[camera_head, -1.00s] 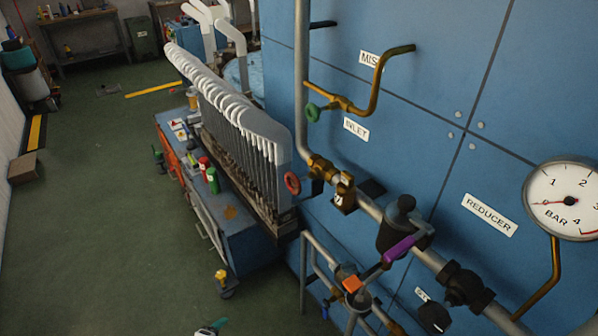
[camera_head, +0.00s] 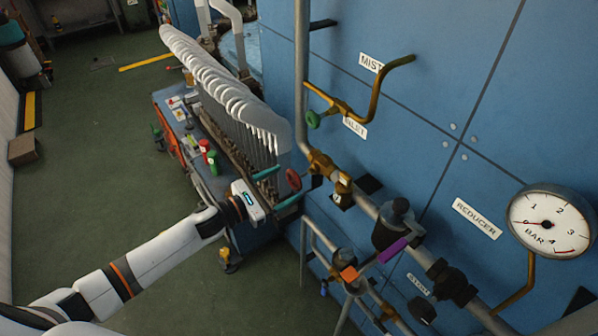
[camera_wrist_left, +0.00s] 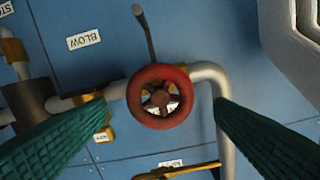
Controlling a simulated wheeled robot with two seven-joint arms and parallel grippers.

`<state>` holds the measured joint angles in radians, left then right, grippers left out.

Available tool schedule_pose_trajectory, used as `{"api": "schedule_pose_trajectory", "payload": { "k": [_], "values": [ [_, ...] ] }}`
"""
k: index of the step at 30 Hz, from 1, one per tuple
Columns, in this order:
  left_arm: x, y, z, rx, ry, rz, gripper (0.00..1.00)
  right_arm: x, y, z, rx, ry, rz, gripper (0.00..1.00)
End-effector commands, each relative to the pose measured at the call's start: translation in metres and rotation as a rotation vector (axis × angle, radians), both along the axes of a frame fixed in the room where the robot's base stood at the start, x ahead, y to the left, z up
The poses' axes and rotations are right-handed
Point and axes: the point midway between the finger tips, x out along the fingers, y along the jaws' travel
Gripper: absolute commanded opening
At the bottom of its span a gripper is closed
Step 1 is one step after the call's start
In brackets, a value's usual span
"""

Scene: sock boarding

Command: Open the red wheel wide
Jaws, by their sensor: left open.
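The red wheel (camera_head: 293,180) is a small round handwheel on the pipe by the blue panel, under the INLET label. In the left wrist view the red wheel (camera_wrist_left: 161,97) faces the camera, its hub and spokes showing in the middle. My left gripper (camera_head: 275,187) is open, with its two green ribbed fingers pointing at the wheel. In the left wrist view the left gripper's fingers (camera_wrist_left: 155,135) stand apart on either side below the wheel, with no contact visible. My right gripper is not in view.
A row of white sock boards (camera_head: 225,85) stands just left of the wheel. A green handwheel (camera_head: 313,119) is above it. A purple-handled valve (camera_head: 392,250) and the pressure gauge (camera_head: 550,222) are to the right. Open floor (camera_head: 90,190) lies at left.

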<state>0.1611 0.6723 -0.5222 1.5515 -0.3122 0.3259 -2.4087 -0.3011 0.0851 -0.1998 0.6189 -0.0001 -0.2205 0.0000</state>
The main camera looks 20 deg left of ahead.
Motion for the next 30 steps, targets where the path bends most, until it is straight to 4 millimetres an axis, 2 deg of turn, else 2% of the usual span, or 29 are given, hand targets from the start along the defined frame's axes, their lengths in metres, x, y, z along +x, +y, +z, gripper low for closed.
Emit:
{"api": "schedule_pose_trajectory", "payload": {
  "k": [3,9,21,30],
  "values": [
    [0.020,-0.014,0.003,-0.003,0.000,0.003,0.77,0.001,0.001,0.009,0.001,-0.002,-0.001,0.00],
    [0.040,-0.030,0.001,-0.002,0.002,0.002,0.77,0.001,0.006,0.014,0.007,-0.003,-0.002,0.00],
    [0.045,-0.035,-0.001,-0.001,0.003,0.002,0.77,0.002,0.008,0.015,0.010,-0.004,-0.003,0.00],
    [0.045,-0.035,-0.001,-0.001,0.003,0.002,0.32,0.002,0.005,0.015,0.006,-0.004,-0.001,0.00]
  ]
}}
